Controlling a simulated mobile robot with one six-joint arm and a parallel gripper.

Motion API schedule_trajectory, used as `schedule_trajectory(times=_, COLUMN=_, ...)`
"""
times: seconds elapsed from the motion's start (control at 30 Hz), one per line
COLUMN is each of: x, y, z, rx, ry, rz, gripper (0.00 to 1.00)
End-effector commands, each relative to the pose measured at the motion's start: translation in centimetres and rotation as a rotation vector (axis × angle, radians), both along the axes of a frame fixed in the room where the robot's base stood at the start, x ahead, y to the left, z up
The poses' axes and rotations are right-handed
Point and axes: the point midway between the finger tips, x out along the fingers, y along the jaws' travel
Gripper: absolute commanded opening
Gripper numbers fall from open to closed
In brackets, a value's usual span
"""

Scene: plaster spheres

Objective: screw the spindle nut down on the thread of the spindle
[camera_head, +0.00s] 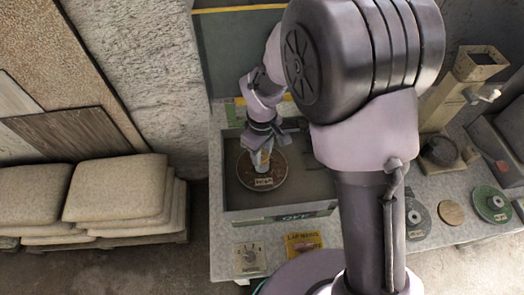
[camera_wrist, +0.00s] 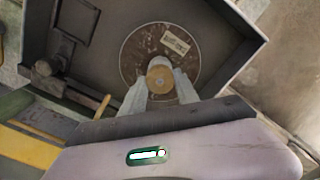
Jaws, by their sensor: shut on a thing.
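The spindle nut (camera_wrist: 161,78) is a brass-coloured round piece between my fingertips in the wrist view. My gripper (camera_wrist: 160,88) is shut on it, over the middle of a brown disc (camera_wrist: 137,50) with a pale label. The disc lies in a grey open-topped box (camera_wrist: 232,60). In the head view my gripper (camera_head: 263,158) points down over the same disc (camera_head: 262,183), inside the box (camera_head: 315,187). The spindle and its thread are hidden under the nut and fingers. I cannot tell how far the nut sits on the thread.
The box walls stand close around my gripper. On the bench at the right are a dark disc (camera_head: 416,218), a tan disc (camera_head: 451,213) and a green disc (camera_head: 491,204). A yellow sign (camera_head: 303,243) and a dial panel (camera_head: 249,258) are at the front. Stacked sacks (camera_head: 115,190) lie left.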

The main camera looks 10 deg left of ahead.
Motion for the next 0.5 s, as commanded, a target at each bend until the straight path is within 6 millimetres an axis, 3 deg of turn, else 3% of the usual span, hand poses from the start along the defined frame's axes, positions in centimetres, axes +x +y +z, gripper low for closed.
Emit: schedule_trajectory(times=0.5, x=0.0, y=0.0, z=-1.7, rx=0.000, ry=0.000, rz=0.000, gripper=0.00)
